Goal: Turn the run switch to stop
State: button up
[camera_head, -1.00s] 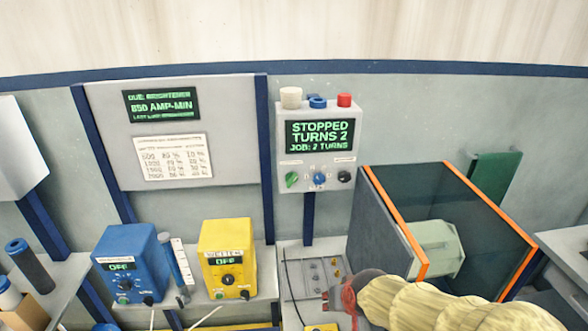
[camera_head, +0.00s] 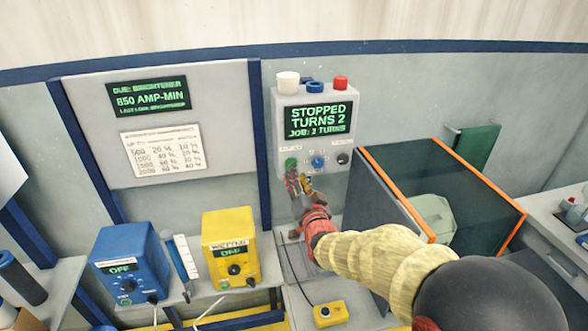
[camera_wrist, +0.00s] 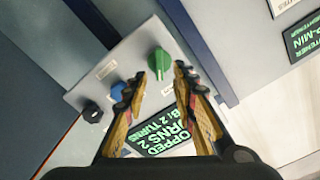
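The grey control box (camera_head: 278,125) hangs on the wall and its screen (camera_head: 318,120) reads "STOPPED TURNS 2" and a job line. A green knob (camera_head: 291,163), a blue knob (camera_head: 317,161) and a black knob (camera_head: 342,158) sit in a row below the screen. Their labels are too small to read, so I cannot tell which is the run switch. My gripper (camera_head: 298,183) is just below the green knob in the head view. In the wrist view my gripper (camera_wrist: 153,82) is open and empty, with the green knob (camera_wrist: 159,63) just beyond the gap between its fingertips.
An orange-edged dark enclosure (camera_head: 395,205) is to the right. Below left are a blue supply (camera_head: 125,262) and a yellow supply (camera_head: 230,245). A yellow pendant (camera_head: 329,313) lies on the bench below.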

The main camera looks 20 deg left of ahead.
jog(key=shift+x, duration=2.5)
jog(key=shift+c, duration=1.4)
jog(key=c, duration=0.4)
grip_shut()
